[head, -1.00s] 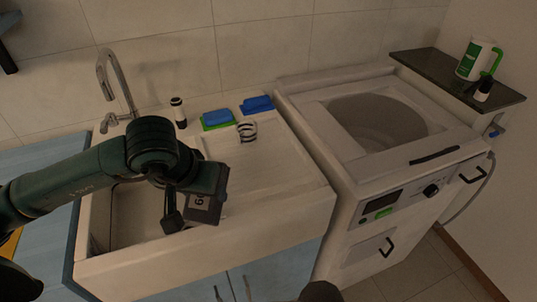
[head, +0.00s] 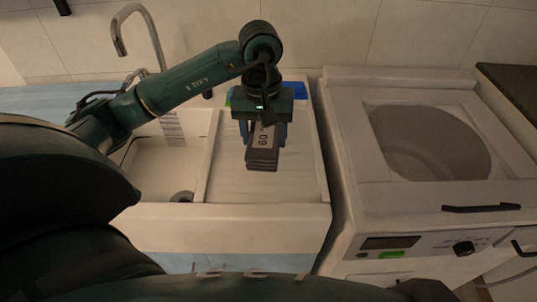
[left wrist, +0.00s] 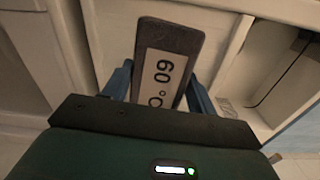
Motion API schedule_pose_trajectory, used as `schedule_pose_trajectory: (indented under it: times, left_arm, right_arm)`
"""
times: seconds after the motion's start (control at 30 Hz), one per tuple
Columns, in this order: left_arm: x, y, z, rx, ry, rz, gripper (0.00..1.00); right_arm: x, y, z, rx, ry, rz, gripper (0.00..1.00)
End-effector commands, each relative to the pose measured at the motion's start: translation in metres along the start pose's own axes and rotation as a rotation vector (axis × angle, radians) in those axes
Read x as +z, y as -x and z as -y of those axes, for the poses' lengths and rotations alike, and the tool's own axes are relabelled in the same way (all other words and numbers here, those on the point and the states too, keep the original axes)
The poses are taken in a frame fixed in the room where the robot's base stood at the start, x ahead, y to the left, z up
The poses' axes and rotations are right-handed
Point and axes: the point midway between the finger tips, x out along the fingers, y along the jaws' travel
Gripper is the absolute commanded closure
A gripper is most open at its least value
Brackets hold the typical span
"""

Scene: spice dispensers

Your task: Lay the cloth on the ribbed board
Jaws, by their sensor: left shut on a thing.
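My left gripper (head: 266,135) comes in from the left and points down over the ribbed board. In the left wrist view the cloth (left wrist: 178,37) stands out between the blue fingers. The ribbed board (head: 225,180) is the pale drainboard right of the sink basin. The cloth hangs over its middle; I cannot tell whether it touches. The gripper hides the board's back part. My right gripper is not in view.
The sink basin (head: 150,180) is left of the board, with a tap (head: 130,30) behind it. A blue item (head: 294,91) lies behind the gripper. The washing machine (head: 345,150) stands close on the right. The board's front and left parts look clear.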

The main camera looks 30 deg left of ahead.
Motion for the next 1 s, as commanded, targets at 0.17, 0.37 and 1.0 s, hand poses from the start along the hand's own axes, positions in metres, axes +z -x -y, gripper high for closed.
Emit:
schedule_pose_trajectory:
  times: [0.17,0.37,1.0]
  left_arm:
    - [-0.007,-0.006,0.009,-0.013,0.106,0.12,0.71]
    - [-0.006,-0.04,0.011,-0.015,0.113,0.13,0.71]
    - [-0.007,-0.096,0.011,-0.012,0.109,0.12,0.71]
  right_arm:
    - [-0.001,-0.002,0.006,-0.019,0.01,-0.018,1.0]
    - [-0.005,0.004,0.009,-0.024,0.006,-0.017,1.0]
    - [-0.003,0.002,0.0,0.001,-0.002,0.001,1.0]
